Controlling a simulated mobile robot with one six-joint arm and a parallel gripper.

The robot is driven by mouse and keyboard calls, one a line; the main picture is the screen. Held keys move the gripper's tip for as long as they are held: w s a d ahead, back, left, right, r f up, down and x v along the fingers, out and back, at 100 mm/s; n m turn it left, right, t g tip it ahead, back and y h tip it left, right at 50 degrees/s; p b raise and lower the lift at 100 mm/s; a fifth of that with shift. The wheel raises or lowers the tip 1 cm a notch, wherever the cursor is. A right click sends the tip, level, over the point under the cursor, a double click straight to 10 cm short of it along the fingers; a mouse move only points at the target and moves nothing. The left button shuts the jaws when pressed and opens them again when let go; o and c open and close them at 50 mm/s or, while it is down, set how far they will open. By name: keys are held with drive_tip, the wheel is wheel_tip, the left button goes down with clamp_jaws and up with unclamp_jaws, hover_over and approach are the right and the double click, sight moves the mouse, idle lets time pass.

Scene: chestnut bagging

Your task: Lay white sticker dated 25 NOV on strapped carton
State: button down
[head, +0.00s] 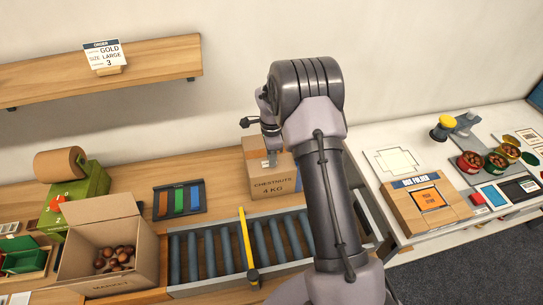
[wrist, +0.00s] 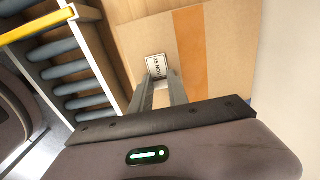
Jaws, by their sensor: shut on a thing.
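The carton (head: 279,185), marked CHESTNUTS 4 KG, stands on the wooden bench at the back, behind the roller conveyor. In the wrist view its top (wrist: 225,55) fills the upper right, with an orange-brown strap (wrist: 189,50) across it. The white sticker (wrist: 156,64), reading 25 NOV, is at the tips of my gripper (wrist: 158,79), left of the strap. My gripper (head: 271,160) is shut on the sticker, over the carton top. I cannot tell whether the sticker touches the cardboard. My arm hides part of the carton's right side in the head view.
The roller conveyor (head: 205,283) with a yellow bar (head: 246,238) runs in front of the carton. A white table with a box folder (head: 425,203) is at right.

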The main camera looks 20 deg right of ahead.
drive_tip(key=shift+a, duration=0.1)
idle(0.6)
drive_tip(key=c, duration=1.2)
unclamp_jaws()
drive_tip(key=shift+r+p, duration=1.6)
drive_tip(key=shift+r, duration=1.95)
